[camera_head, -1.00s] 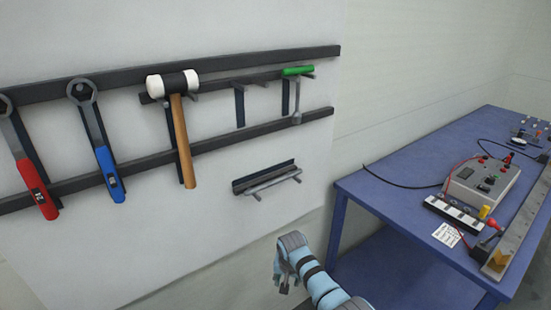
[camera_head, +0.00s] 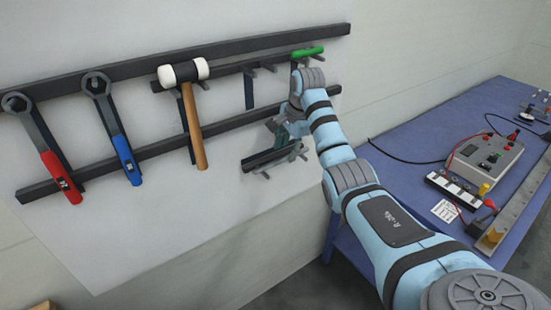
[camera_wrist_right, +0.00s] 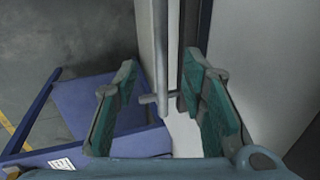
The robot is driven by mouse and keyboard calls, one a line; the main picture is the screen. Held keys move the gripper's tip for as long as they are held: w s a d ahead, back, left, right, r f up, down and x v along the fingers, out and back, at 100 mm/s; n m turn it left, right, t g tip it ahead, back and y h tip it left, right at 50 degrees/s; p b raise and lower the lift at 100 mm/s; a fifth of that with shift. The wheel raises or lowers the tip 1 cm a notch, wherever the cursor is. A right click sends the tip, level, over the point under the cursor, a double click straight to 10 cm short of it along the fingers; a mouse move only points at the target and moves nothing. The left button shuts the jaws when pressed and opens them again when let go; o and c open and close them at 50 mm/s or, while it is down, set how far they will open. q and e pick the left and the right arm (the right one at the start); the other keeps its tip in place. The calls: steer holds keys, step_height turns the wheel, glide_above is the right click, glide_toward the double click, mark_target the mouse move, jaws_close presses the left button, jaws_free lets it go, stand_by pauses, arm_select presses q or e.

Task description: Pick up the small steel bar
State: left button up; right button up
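The small steel bar (camera_wrist_right: 161,60) is a thin grey bar that shows upright in the right wrist view, on pegs beside a dark rail. In the head view it is mostly hidden by my right gripper and the dark holder (camera_head: 262,160) low on the wall board. My right gripper (camera_wrist_right: 163,100) is open, with teal pads on both sides of the bar's near end and gaps showing on each side. In the head view the right gripper (camera_head: 287,140) is at the right part of the holder. My left gripper is not in view.
On the board hang a red-handled wrench (camera_head: 55,170), a blue-handled wrench (camera_head: 122,150), a mallet (camera_head: 192,125) and a green-handled tool (camera_head: 307,53). A blue table (camera_head: 400,160) with a control box (camera_head: 484,158) stands at the right.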

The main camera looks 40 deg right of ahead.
mark_target(284, 160)
steer(key=x, duration=0.2)
steer(key=shift+a+f, duration=0.15)
steer(key=shift+f, duration=0.25)
steer(key=shift+w+f, duration=0.35)
steer(key=shift+s+r, duration=0.1)
jaws_close()
steer(key=shift+r, duration=0.1)
